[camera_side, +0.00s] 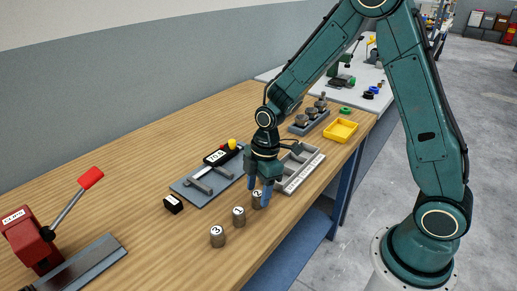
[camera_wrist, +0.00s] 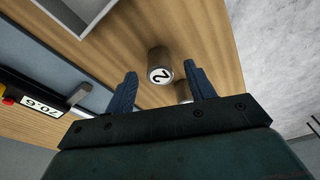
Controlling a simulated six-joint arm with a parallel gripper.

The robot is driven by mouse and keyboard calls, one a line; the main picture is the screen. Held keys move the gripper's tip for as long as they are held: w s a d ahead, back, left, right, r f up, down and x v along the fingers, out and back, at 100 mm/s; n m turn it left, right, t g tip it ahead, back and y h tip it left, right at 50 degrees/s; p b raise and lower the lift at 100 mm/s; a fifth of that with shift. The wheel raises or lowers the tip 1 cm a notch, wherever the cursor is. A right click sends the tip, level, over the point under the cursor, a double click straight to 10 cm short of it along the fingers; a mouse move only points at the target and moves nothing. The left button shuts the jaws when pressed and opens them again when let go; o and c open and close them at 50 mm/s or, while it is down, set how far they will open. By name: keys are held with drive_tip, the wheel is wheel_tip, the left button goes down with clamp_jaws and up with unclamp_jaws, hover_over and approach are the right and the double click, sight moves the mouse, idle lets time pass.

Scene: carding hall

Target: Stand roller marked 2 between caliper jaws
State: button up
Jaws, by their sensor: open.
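The roller marked 2 (camera_side: 257,198) stands upright on the wooden bench, at the far end of a row with roller 1 (camera_side: 239,216) and roller 3 (camera_side: 217,236). My gripper (camera_side: 261,190) is open and just above and around the top of roller 2 in the side view. In the wrist view, roller 2 (camera_wrist: 160,66) shows beyond and between the open blue fingers (camera_wrist: 160,85), apart from both. The caliper (camera_side: 213,170) lies on a grey-blue plate to the left, its display reading 70.6. Its jaws look empty, as far as I can see.
A grey compartment tray (camera_side: 316,164) is just right of my gripper. A small black block (camera_side: 173,204) lies near the caliper plate. A yellow bin (camera_side: 341,131), a rack of dark parts (camera_side: 309,121) and a red lever press (camera_side: 36,240) stand on the bench.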

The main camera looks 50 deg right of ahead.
sight(257, 193)
drive_tip(key=shift+a+f, duration=0.15)
drive_tip(key=shift+f, duration=0.95)
drive_tip(key=c, duration=1.2)
drive_tip(key=shift+o, duration=0.2)
drive_tip(key=shift+r, duration=0.15)
wheel_tip(257, 193, up, 20)
